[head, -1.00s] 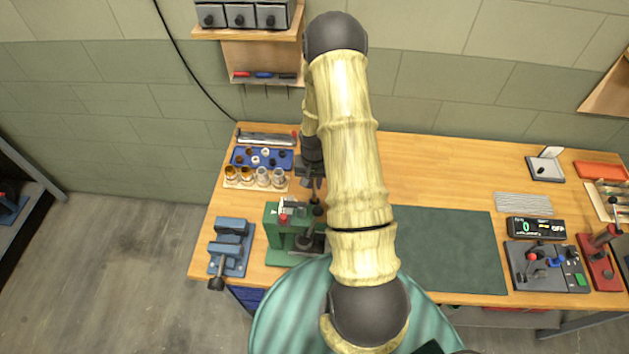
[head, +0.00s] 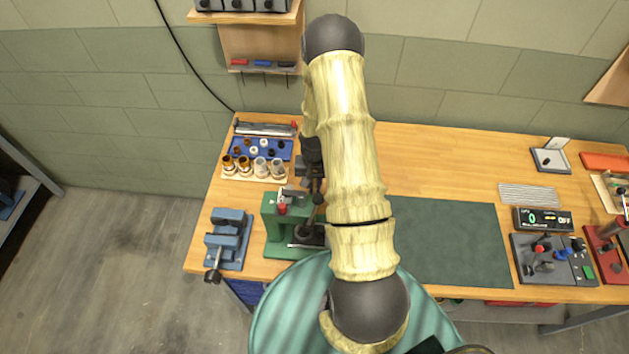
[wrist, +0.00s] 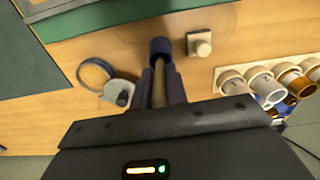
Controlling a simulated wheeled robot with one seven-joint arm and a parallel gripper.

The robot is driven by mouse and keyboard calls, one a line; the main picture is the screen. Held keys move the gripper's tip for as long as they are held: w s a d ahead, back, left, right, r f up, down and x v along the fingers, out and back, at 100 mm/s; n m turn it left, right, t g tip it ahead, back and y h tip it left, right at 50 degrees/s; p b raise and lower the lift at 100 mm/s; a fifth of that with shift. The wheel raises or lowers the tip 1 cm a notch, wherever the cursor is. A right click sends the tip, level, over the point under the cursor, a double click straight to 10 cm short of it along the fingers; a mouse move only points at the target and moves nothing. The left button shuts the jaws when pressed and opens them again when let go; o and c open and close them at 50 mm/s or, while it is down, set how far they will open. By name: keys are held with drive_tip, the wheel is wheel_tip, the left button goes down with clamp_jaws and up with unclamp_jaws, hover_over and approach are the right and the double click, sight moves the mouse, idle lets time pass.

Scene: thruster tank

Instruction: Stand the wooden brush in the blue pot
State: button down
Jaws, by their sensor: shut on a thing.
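In the wrist view, my gripper (wrist: 160,82) is shut on the wooden brush (wrist: 159,93), whose tan handle shows between the two dark fingers. The blue pot (wrist: 160,46) is a small dark blue cup on the wooden bench, straight beyond the fingertips. The brush points toward the pot's mouth; I cannot tell whether its end is inside or above it. In the head view my arm covers the pot and brush, and only a dark part of my wrist shows beside it.
Near the pot stand a pale knobbed block (wrist: 199,43), a ring-shaped tool (wrist: 95,74) and a rack of tubes (wrist: 265,84). A green press (head: 284,229) and a blue vise (head: 229,238) stand at the bench's left front. The green mat (head: 450,243) is bare.

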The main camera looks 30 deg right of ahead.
drive_tip(key=shift+f, duration=0.3)
drive_tip(key=c, duration=1.3)
unclamp_jaws()
wheel_tip(320, 180, up, 18)
drive_tip(key=b, duration=0.4)
drive_tip(key=shift+f+b, duration=0.25)
drive_tip(key=shift+b, duration=0.1)
drive_tip(key=shift+a, duration=0.15)
